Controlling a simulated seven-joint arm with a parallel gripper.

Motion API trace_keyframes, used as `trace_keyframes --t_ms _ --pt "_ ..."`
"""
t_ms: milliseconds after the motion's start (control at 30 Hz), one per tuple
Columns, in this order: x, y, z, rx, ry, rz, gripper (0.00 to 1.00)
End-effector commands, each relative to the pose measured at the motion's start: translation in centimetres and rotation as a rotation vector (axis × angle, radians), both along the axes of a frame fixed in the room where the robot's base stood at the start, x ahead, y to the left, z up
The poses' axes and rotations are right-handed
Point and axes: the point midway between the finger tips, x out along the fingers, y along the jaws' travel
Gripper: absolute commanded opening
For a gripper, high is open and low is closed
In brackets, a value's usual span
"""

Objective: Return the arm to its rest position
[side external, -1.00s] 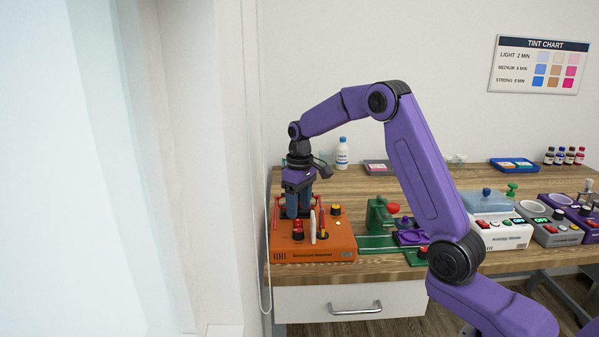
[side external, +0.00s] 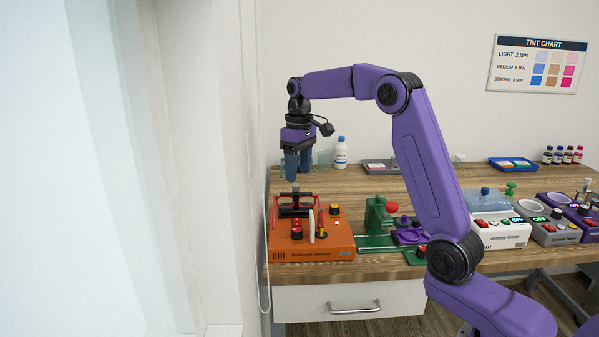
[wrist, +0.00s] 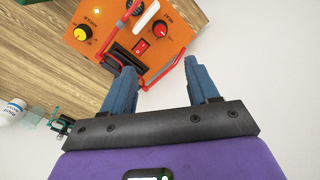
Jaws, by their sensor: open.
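My purple arm reaches over the bench from the right in the side view. My gripper (side external: 298,165) has blue fingers pointing down, above the orange machine (side external: 335,243). Its fingers are apart from the machine, with a gap below the tips. In the wrist view the two blue fingers (wrist: 165,90) are spread with nothing held between them. The orange machine (wrist: 170,45) is beyond the fingertips in that view, with red side bars, a dark slot, a red rocker switch and knobs.
A green stand (side external: 378,215) is right of the machine. A white bottle (side external: 341,153) stands behind it. White and grey devices (side external: 500,234) (side external: 553,233), a blue tray (side external: 513,163) and small bottles (side external: 565,155) are farther right. A wall is close on the left.

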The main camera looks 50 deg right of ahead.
Motion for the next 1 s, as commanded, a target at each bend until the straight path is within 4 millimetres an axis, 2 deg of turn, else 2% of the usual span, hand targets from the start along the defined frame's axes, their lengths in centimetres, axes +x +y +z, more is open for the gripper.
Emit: trace_keyframes --t_ms 167,267,467,700,1000 --pt "0.0 0.1 0.0 0.0 0.0 0.002 0.59" --pt "-0.3 1.0 0.0 -0.001 -0.002 0.02 0.59" --pt "-2.6 5.5 -0.1 -0.005 -0.003 0.121 0.59" --pt "-7.7 10.9 -0.6 -0.01 -0.01 0.269 0.59" --pt "-15.9 15.3 -1.8 -0.014 -0.018 0.455 0.59"
